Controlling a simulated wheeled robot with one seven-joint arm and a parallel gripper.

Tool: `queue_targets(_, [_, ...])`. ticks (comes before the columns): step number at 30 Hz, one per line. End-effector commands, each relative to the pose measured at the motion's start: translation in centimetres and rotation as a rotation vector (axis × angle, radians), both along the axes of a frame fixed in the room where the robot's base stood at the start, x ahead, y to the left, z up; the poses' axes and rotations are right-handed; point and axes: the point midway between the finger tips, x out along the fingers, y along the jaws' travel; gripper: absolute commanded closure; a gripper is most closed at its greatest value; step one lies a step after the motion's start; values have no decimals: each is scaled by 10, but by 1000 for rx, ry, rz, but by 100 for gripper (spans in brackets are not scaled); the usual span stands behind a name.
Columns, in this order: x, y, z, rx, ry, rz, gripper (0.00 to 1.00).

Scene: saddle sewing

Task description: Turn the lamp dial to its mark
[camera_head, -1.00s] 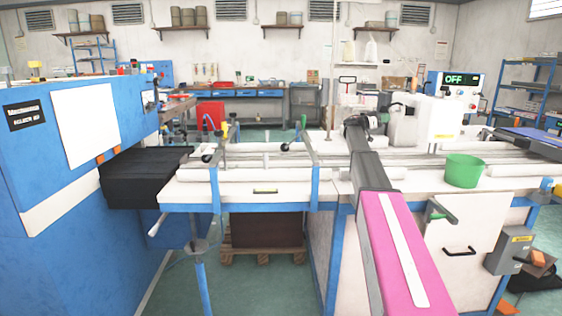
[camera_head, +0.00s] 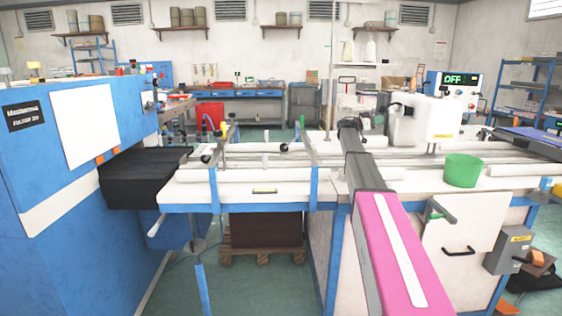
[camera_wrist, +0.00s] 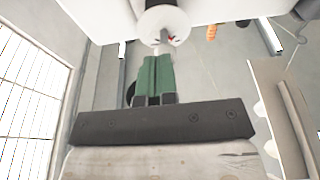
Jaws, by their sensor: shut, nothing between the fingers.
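In the wrist view my gripper (camera_wrist: 160,96) shows as two green fingers side by side, shut with nothing between them. Just beyond the fingertips is a white round part (camera_wrist: 163,20) with a grey stem and small red marks. It may be the lamp dial, but I cannot tell for sure, nor whether the fingers touch it. In the head view my arm reaches over the white worktable (camera_head: 265,190) toward the white machine head (camera_head: 432,118). The gripper's fingers are hidden there. No dial mark can be made out.
A display (camera_head: 453,79) reading "OFF" stands above the white machine. A green bowl (camera_head: 463,171) sits on the table right of my arm. A blue machine (camera_head: 60,190) stands at the left, a grey switch box (camera_head: 508,249) at the lower right.

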Motion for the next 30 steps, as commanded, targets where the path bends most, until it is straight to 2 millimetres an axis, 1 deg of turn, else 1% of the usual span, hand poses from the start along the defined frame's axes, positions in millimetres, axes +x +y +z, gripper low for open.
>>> queue_targets(3, [-1, 13, 0, -1, 0, 0, 100])
queue_targets(8, [-1, 24, 0, -1, 0, 1, 100])
queue_targets(17, [0, 25, 0, -1, 0, 2, 100])
queue_targets(25, [3, 34, 7, -1, -1, 2, 100])
queue_targets(30, [3, 29, 7, -1, 0, 1, 100])
